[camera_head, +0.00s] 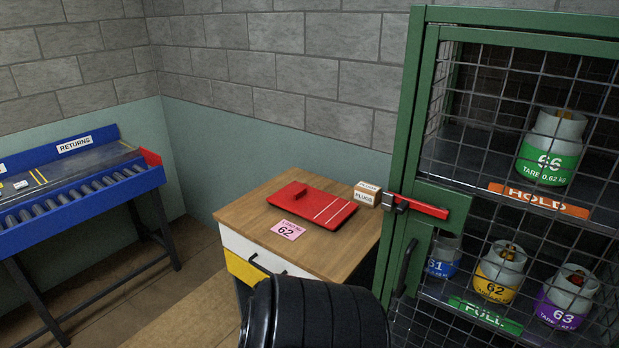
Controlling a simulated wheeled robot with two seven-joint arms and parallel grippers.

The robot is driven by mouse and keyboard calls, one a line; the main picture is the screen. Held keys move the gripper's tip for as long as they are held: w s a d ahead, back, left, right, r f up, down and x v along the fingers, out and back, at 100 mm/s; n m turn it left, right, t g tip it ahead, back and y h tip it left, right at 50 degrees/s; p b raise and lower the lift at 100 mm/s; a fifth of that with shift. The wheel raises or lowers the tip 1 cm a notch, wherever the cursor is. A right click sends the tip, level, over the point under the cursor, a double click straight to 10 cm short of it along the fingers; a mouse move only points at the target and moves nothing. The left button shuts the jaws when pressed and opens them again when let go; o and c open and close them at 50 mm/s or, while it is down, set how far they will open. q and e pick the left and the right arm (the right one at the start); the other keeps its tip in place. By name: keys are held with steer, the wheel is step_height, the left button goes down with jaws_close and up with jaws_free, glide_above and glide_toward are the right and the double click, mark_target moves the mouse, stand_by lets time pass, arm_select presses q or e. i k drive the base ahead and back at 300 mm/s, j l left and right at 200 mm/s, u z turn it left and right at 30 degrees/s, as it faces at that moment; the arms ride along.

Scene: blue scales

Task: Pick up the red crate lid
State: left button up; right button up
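The red crate lid (313,204) lies flat on top of a small wooden-topped cabinet (258,207). It has a raised red block-shaped handle near its left back side and pale stripes across its right part. Nothing rests on it except its own handle. A pink note marked 62 (287,230) lies in front of it on the cabinet top. Neither of my grippers shows in the head view. A black rounded part at the bottom centre covers part of the cabinet's front.
A small "plugs" box (367,195) stands right of the lid. A green mesh cage (410,150) with a red latch bar (425,207) holds several numbered gas cylinders at the right. A blue roller conveyor (75,180) marked RETURNS stands left. Floor shows between conveyor and cabinet.

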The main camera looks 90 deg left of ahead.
mark_target(327, 210)
steer(key=u, duration=2.7)
steer(key=z, duration=3.9)
steer(key=u, duration=3.7)
